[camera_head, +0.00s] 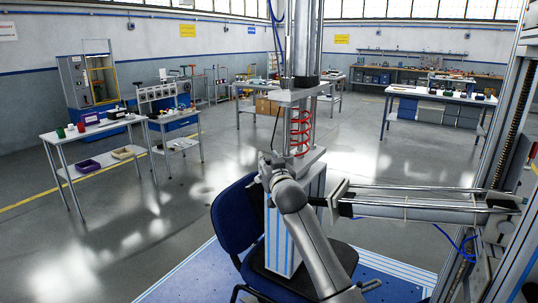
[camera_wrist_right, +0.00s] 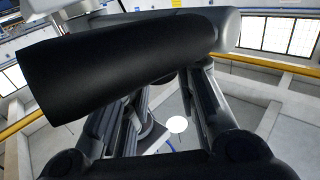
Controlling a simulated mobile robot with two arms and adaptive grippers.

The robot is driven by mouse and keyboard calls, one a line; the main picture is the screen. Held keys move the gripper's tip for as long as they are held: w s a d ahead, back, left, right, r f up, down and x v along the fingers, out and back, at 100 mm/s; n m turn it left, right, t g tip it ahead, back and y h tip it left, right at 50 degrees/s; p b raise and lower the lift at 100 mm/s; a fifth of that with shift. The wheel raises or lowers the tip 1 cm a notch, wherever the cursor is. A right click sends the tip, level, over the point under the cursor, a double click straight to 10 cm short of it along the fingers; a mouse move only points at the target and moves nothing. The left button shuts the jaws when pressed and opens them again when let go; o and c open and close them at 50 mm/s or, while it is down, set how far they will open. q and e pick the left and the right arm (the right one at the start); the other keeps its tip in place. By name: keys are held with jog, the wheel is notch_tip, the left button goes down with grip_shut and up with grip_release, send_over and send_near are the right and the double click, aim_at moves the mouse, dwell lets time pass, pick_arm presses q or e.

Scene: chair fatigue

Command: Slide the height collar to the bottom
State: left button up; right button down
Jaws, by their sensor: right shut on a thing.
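My right gripper (camera_head: 266,163) is at the left side of the upright test column (camera_head: 283,235), below the red coil spring (camera_head: 300,132). The right wrist view shows its fingers (camera_wrist_right: 180,84) closed around a thick black cylindrical part (camera_wrist_right: 120,62), which lies across the picture, slightly tilted. I take this part to be the grip of the height collar; in the head view the gripper and wrist hide it. The rest of the collar cannot be made out. My left gripper is not in view.
A blue chair (camera_head: 233,213) stands around the column's foot on a blue base plate (camera_head: 390,268). A horizontal ram with steel rods (camera_head: 425,202) reaches the column from the right. Worktables (camera_head: 98,130) stand farther back, with open grey floor between.

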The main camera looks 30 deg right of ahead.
jog(key=shift+f, duration=0.35)
jog(key=c, duration=1.2)
grip_release()
jog(key=shift+r, duration=0.1)
jog(key=shift+s, duration=0.15)
jog(key=v, duration=1.1)
jog(key=shift+s+a, duration=0.15)
jog(key=shift+s, duration=0.2)
